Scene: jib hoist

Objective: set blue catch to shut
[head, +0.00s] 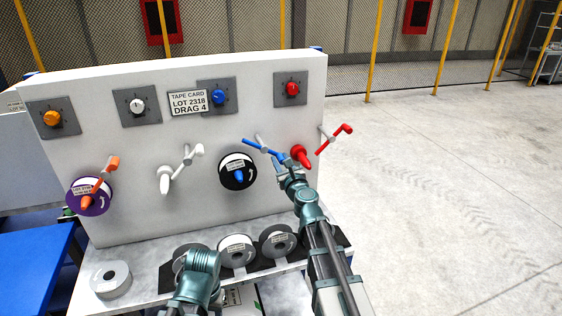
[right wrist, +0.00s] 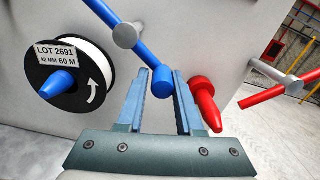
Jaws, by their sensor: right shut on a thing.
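The blue catch (head: 258,146) is a blue bar on a grey pivot, on the white panel above the black reel with the blue hub. Its bar slopes down to the right in the head view. In the right wrist view the blue catch (right wrist: 125,33) ends in a thick blue knob (right wrist: 162,82). My right gripper (head: 279,161) is at that lower right end. In the right wrist view my right gripper (right wrist: 160,85) has its fingers on either side of the knob, shut on it. Part of my left arm shows at the bottom of the head view, but its fingers do not.
A red peg (head: 302,156) stands close to the right of my right gripper, with a red catch (head: 335,139) beyond it. The black reel (head: 238,171) is below left. Orange and white catches are further left. Several reels lie on the ledge below. Open floor is at right.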

